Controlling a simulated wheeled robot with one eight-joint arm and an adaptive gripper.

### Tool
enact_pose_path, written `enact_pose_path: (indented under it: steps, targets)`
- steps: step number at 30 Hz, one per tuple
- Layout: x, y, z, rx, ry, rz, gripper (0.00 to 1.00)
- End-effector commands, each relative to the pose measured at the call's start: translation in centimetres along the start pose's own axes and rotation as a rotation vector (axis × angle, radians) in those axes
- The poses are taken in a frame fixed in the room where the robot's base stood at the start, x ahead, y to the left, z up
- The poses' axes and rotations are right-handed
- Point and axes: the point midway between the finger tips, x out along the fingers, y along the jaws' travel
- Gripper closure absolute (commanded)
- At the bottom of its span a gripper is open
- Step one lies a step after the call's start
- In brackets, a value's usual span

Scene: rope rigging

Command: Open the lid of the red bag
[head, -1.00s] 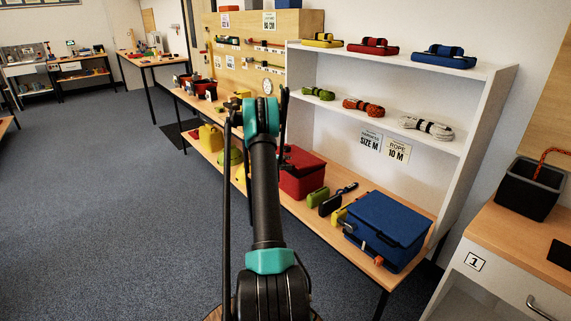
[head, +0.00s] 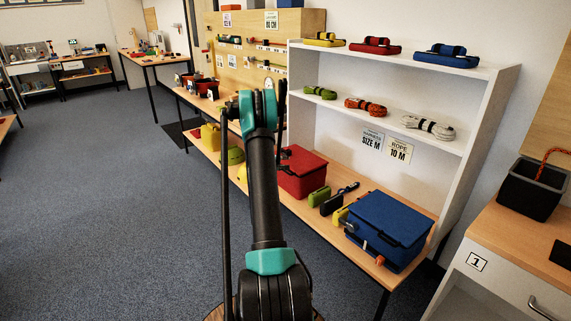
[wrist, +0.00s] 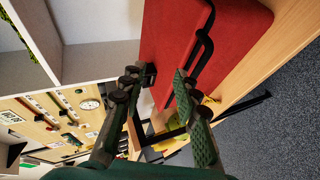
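The red bag (head: 304,174) sits on the low wooden bench in the head view, just right of my arm, between the yellow items and the small green case. Its lid looks closed. In the wrist view its red surface (wrist: 243,45) fills the top middle, with a dark handle strap (wrist: 205,45) along it. My gripper (wrist: 158,82) is open, its two fingers apart and nothing seen between them. The fingertips are close to the bag's near edge; I cannot tell whether they touch it. In the head view my gripper is mostly hidden behind my arm.
A blue bag (head: 386,232) and a small green case (head: 319,196) stand right of the red bag on the bench (head: 336,228). A white shelf (head: 345,138) with ropes and harnesses rises behind. The carpet (head: 130,220) to the left is clear.

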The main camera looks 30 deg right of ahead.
Motion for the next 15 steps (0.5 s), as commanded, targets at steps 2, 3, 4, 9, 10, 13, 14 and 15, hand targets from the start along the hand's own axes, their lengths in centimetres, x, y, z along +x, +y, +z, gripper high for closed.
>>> enact_pose_path:
  steps: [2,3,4,9,10,13,14,15]
  targets:
    - [-0.6,0.0,0.0,-0.001,0.0,0.0,0.69]
    - [-0.8,0.0,0.0,-0.001,0.001,0.0,0.69]
    - [-1.0,-0.1,0.0,-0.001,0.001,0.0,0.69]
    - [-2.1,-0.1,-0.1,-0.001,0.002,0.0,0.69]
    - [-2.3,-0.1,-0.1,-0.001,0.002,0.0,0.69]
    - [-2.9,-0.1,-0.1,0.0,0.001,0.0,0.69]
    - [-3.1,-0.1,-0.1,0.0,0.001,0.0,0.69]
    - [-3.4,-0.1,0.0,0.0,0.001,0.0,0.69]
